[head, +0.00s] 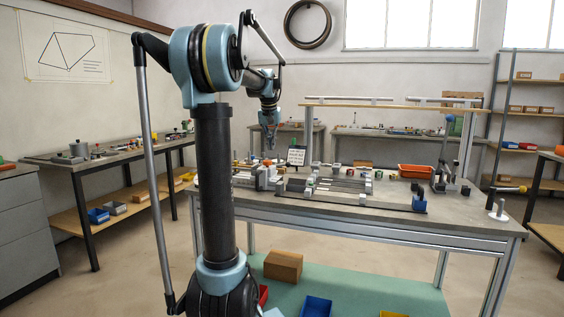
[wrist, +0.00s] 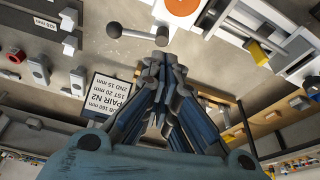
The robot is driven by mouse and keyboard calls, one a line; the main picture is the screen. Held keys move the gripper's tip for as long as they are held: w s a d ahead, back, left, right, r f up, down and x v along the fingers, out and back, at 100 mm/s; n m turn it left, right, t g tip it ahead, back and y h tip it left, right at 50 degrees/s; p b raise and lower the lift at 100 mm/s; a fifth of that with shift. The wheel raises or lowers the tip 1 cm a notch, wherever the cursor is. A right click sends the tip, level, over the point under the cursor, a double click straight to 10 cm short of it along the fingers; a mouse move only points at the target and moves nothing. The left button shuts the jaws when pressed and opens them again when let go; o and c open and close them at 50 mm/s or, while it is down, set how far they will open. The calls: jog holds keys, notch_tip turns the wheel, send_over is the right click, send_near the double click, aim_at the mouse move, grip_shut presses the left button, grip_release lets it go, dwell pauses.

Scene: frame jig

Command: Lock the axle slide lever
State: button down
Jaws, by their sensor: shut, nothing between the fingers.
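My gripper (head: 269,145) hangs fingers-down over the left part of the workbench in the head view. In the wrist view its fingers (wrist: 163,65) are shut with nothing between them. A grey lever with a dark ball knob (wrist: 115,30) shows just beyond the fingertips, its bar running sideways to a round end by the tips. It looks like the slide lever, but I cannot be sure. Whether the fingertips touch it, I cannot tell. The frame jig (head: 330,188), with grey rails and blocks, lies on the bench right of my gripper.
A card reading "PAIR N2" (wrist: 106,95) stands near the gripper; it also shows in the head view (head: 297,155). An orange disc (wrist: 182,5) lies beyond the lever. An orange tray (head: 415,171) sits at the bench's back. The front right bench top is mostly clear.

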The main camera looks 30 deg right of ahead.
jog(key=d, duration=0.7)
jog(key=shift+m, duration=0.4)
jog(key=x, duration=0.6)
jog(key=w+x, duration=0.1)
jog(key=x, duration=0.2)
jog(key=shift+d+r, duration=0.15)
jog(key=shift+s, duration=0.2)
jog(key=shift+s+a+r, duration=0.15)
jog(key=shift+s+a, duration=0.5)
jog(key=shift+a, duration=0.05)
jog(key=shift+s+a+r, duration=0.1)
jog(key=shift+s+a, duration=0.5)
jog(key=shift+a, duration=0.05)
jog(key=shift+s+d, duration=0.1)
jog(key=shift+s, duration=0.05)
